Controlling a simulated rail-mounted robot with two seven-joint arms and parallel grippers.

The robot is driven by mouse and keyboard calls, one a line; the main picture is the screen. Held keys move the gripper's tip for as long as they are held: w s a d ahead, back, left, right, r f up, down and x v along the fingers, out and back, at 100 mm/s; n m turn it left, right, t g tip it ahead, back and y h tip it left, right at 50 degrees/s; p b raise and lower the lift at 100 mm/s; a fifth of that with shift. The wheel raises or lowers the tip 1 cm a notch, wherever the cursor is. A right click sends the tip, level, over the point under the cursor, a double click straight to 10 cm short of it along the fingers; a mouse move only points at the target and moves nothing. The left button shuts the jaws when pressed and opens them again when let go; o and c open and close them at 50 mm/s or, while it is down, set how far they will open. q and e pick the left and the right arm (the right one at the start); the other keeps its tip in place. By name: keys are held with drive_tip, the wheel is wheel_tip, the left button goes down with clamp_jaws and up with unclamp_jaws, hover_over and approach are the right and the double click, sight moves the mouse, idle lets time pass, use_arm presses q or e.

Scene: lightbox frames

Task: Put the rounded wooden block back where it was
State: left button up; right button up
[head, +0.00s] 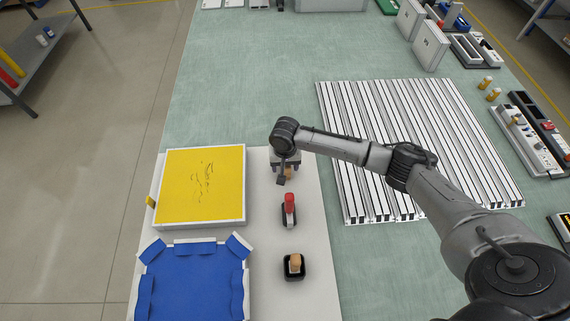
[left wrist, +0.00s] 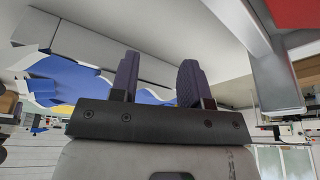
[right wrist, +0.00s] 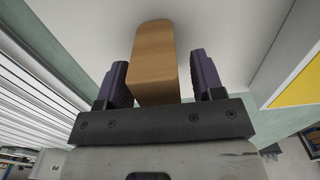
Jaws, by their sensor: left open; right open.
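A wooden block with a rounded end (right wrist: 155,62) stands between the fingers of my right gripper (right wrist: 163,82) in the right wrist view. The fingers are open, with a gap showing beside the block. In the head view my right gripper (head: 286,178) hangs over the white board, and a bit of the block (head: 290,173) shows beside it. Another wooden piece (head: 294,264) sits in a black holder (head: 294,276) nearer the front. My left gripper (left wrist: 157,82) shows only in its own wrist view, open and with nothing between its fingers.
A red-topped object (head: 289,208) stands in a dark holder between the block and the front holder. A yellow-topped white box (head: 245,205) and a blue open box (head: 195,281) lie to the left. Metal rails (head: 345,180) lie right, under my right arm.

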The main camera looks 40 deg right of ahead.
use_arm(q)
drive_tip(key=shift+a+f, duration=0.1)
use_arm(e)
drive_tip(key=shift+r, duration=0.25)
use_arm(q)
drive_tip(key=shift+r+p, duration=0.7)
drive_tip(key=shift+r, duration=0.1)
use_arm(e)
wheel_tip(320, 180, up, 12)
drive_tip(key=shift+f, duration=0.1)
